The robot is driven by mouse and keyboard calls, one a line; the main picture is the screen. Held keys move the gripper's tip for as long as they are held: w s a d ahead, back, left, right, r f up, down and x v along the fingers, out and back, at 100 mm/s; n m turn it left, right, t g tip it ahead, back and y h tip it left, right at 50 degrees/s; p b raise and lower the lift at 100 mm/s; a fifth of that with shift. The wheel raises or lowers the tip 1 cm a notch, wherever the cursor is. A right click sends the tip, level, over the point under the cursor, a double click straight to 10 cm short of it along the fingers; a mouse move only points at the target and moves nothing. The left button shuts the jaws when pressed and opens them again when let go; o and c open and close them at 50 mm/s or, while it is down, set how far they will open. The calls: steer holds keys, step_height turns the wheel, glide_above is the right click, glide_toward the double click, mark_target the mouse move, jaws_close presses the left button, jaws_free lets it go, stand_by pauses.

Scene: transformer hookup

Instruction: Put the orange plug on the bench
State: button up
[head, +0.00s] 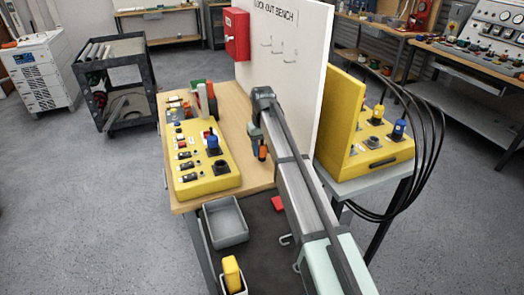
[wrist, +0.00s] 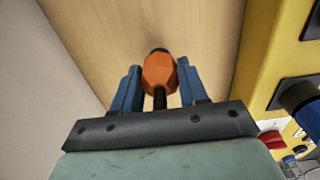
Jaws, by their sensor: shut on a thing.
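The orange plug (wrist: 159,73) is between the two blue fingers of my gripper (wrist: 160,82) in the wrist view. The fingers are shut on it, one on each side. A dark tip shows at its far end and a dark stem at its near end. In the head view the orange plug (head: 263,152) shows small beside my arm, over the right part of the wooden bench (head: 236,103). The bench top (wrist: 110,35) fills the background beyond the plug in the wrist view. I cannot tell whether the plug touches the bench.
A yellow panel (head: 205,180) with a blue plug (head: 213,146) stands on the bench's left part. A white board (head: 285,60) rises behind my arm. A second yellow panel (head: 372,150) with cables stands at right. A grey bin (head: 226,222) sits below the bench's front edge.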

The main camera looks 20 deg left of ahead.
steer(key=shift+f, duration=0.6)
steer(key=shift+f, duration=0.15)
steer(key=o, duration=1.2)
step_height(320, 180, up, 12)
steer(key=shift+r, duration=0.15)
